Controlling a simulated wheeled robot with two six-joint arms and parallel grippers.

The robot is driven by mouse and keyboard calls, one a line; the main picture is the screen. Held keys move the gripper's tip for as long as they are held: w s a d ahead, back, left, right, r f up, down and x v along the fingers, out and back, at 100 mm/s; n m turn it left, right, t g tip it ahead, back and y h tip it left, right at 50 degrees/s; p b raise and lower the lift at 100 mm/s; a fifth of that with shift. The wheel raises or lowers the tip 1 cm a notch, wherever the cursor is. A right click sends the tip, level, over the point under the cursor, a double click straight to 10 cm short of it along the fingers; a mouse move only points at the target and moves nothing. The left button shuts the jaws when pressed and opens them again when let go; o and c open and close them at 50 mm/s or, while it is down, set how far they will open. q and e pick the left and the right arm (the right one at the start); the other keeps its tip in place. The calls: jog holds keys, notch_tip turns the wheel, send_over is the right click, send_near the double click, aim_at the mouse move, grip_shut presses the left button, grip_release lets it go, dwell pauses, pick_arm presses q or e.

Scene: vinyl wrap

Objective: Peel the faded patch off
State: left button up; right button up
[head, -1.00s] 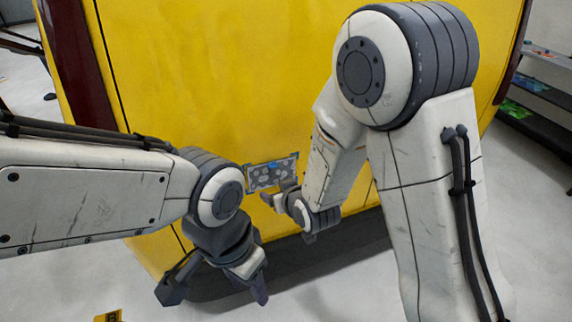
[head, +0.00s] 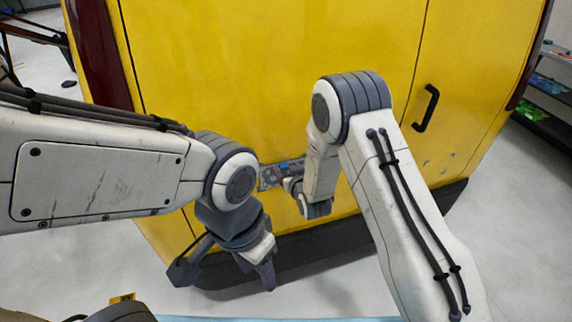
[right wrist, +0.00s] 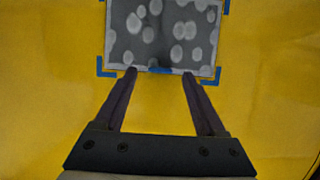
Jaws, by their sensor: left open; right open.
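The faded patch (head: 268,178) is a grey rectangle with pale round spots on the yellow van panel (head: 240,70). In the right wrist view the patch (right wrist: 162,35) fills the top middle, with blue corner marks around it and a small blue strip at its lower edge. My right gripper (right wrist: 160,74) is open, its two fingertips at the patch's lower edge, one on each side of the blue strip. Whether they touch the panel I cannot tell. In the head view my right gripper (head: 294,188) hides the patch's right part. My left gripper (head: 262,272) is open, empty and low, apart from the panel.
A black handle (head: 427,108) sits on the panel to the right, with small blue marks below it. A dark bumper (head: 330,237) runs along the van's bottom. A shelf (head: 553,85) with coloured items stands at far right. A light-blue edge shows at the bottom.

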jog(key=shift+w+a+f, duration=0.15)
jog(key=shift+w+f, duration=0.1)
jog(key=shift+w, duration=0.25)
grip_shut()
jog(key=shift+s+d, duration=0.2)
jog(key=shift+s, duration=0.45)
dwell(0.4)
jog(key=s+d+b, duration=0.1)
jog(key=s+d, duration=0.1)
jog(key=s, duration=0.4)
jog(key=shift+s, duration=0.3)
dwell(0.7)
dwell(0.4)
jog(key=s+d+f+m+h, duration=0.1)
jog(key=s+d+h, duration=0.1)
jog(key=d, duration=0.6)
jog(key=s+d+f+m+h+b, duration=0.1)
jog(key=s+d+f+m+h, duration=0.1)
jog(key=d, duration=0.6)
jog(key=shift+s+d+f+t, duration=0.2)
jog(key=shift+s+t, duration=0.1)
jog(key=shift+s, duration=0.35)
